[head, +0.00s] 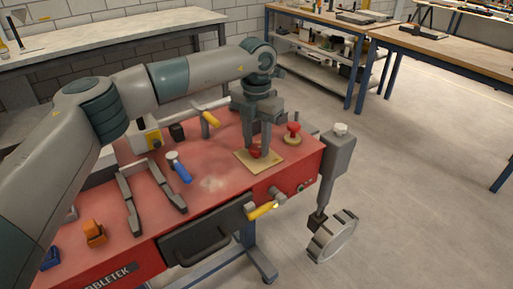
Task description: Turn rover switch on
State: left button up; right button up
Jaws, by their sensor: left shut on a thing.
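My left gripper (258,150) points straight down over the right part of the red bench top. Its fingers are shut on a small red knob (256,153), which stands on a flat tan plate (243,160). The fingers hide much of the knob. A second red knob (293,129) on a round yellowish base stands just to the right, apart from the gripper. A small dark round control (303,188) shows on the bench's red front panel at the right; I cannot tell which part is the rover switch. My right gripper is out of view.
On the red bench (215,205) lie a blue-handled tool (180,168), a dark two-armed tool (130,205) and an orange block (95,232). A yellow-handled crank (263,210) sticks out in front. A grey post (336,165) with a wheel (333,238) stands at the right.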

aim_at(256, 147)
pick_arm(q)
jog(key=shift+m+b, duration=0.6)
jog(key=shift+m, duration=1.4)
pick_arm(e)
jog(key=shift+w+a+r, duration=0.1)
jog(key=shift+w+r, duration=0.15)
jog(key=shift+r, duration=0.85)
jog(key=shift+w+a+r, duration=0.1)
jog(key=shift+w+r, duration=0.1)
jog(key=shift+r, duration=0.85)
pick_arm(q)
jog(key=shift+r, duration=0.1)
jog(key=o, duration=1)
jog(key=shift+o, duration=0.2)
notch_tip(256, 147, up, 17)
jog(key=shift+r+b, duration=0.15)
jog(key=shift+b, duration=0.25)
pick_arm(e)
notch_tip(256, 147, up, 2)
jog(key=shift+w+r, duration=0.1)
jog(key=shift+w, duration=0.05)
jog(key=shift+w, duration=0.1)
